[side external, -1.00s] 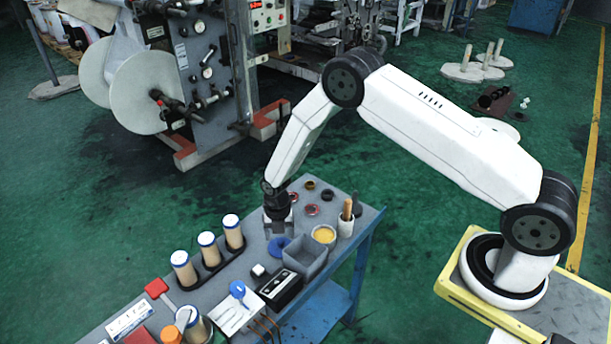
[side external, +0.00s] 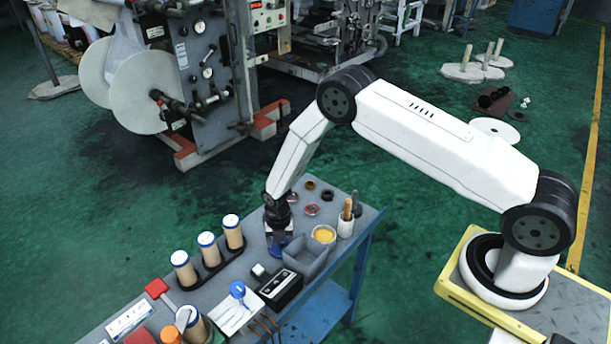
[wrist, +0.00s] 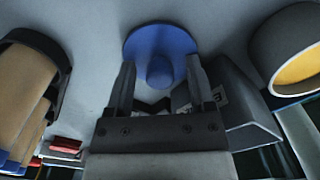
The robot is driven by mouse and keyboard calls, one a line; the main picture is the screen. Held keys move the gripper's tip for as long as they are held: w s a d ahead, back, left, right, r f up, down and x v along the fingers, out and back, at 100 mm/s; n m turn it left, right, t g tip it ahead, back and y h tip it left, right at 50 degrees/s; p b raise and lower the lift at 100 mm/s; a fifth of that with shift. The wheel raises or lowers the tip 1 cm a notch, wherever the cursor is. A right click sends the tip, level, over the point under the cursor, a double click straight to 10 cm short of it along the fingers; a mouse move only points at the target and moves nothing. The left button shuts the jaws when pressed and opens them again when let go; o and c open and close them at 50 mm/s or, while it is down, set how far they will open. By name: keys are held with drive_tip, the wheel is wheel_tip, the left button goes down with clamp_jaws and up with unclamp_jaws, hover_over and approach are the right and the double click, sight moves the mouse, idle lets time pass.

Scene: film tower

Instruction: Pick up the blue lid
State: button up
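The blue lid (wrist: 160,39) is a round disc with a raised knob, and it lies on the grey table. In the side view the lid (side external: 286,240) is partly covered by my gripper (side external: 279,240). In the wrist view my gripper (wrist: 160,65) is open, with one finger on each side of the lid's knob. The fingertips reach over the lid's near part. A clear gap shows between each finger and the knob. I cannot tell whether the fingertips touch the disc.
A grey open bin (side external: 306,260) stands close to the right of the lid. A pot with yellow contents (side external: 323,234) is behind the bin. Blue-capped tan rolls (side external: 208,250) stand in a dark rack to the left. A black box (side external: 281,288) lies nearer the front.

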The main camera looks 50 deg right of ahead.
clamp_jaws()
drive_tip(key=shift+r, duration=5)
drive_tip(key=shift+d, duration=0.1)
drive_tip(key=s+d+r, duration=0.1)
drive_tip(key=s+d, duration=0.7)
drive_tip(key=shift+d+r, duration=0.25)
drive_tip(key=shift+d, duration=0.15)
